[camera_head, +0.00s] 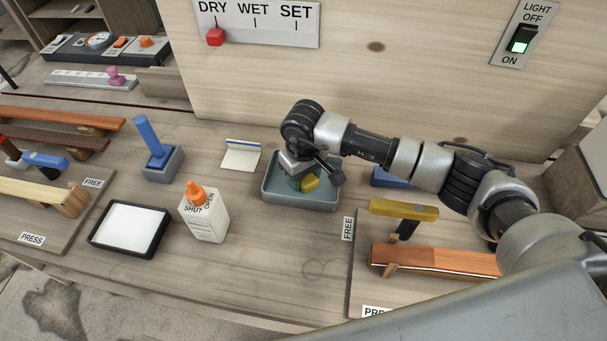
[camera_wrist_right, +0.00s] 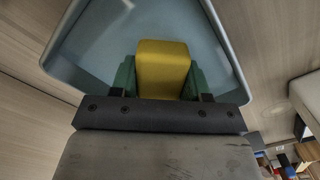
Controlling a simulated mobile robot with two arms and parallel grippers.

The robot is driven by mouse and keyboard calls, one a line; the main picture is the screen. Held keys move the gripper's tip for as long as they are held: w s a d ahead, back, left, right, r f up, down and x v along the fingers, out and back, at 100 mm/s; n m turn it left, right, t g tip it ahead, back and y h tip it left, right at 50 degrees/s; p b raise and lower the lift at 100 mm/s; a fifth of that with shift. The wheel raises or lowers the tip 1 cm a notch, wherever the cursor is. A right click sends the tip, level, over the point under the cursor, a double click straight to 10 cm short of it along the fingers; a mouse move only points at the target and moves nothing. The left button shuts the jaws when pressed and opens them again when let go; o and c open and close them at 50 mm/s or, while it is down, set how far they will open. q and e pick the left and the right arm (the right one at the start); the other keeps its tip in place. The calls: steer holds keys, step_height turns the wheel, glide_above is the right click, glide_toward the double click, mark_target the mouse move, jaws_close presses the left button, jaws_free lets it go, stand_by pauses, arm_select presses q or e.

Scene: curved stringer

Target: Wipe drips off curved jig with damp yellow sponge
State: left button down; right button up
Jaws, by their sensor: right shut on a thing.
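The yellow sponge (camera_head: 311,184) is in my right gripper (camera_head: 304,181), inside the outline of the blue-grey tray (camera_head: 300,201). In the right wrist view the sponge (camera_wrist_right: 162,68) sits between the two green fingers, which are shut on it. The tray floor (camera_wrist_right: 100,45) shows behind it. I cannot tell whether the sponge touches the floor. A reddish-brown wooden piece (camera_head: 435,259) lies on the right board, with a yellow-topped clamp (camera_head: 404,209) beside it. I cannot make out drips. My left gripper is not in view.
A glue bottle (camera_head: 205,215) with an orange cap and a black-framed white pad (camera_head: 130,226) stand left of the tray. A blue-handled tool (camera_head: 152,142) stands in a holder. A wooden panel (camera_head: 370,75) rises behind. The bench front centre is clear.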

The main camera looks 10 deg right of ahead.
steer(key=shift+f+b, duration=0.3)
steer(key=shift+s+f+b, duration=0.15)
steer(key=shift+b, duration=0.35)
stand_by(2.0)
steer(key=shift+r+p, duration=0.35)
steer(key=shift+r, duration=0.5)
steer(key=shift+r+p, duration=0.85)
steer(key=shift+r, duration=1.9)
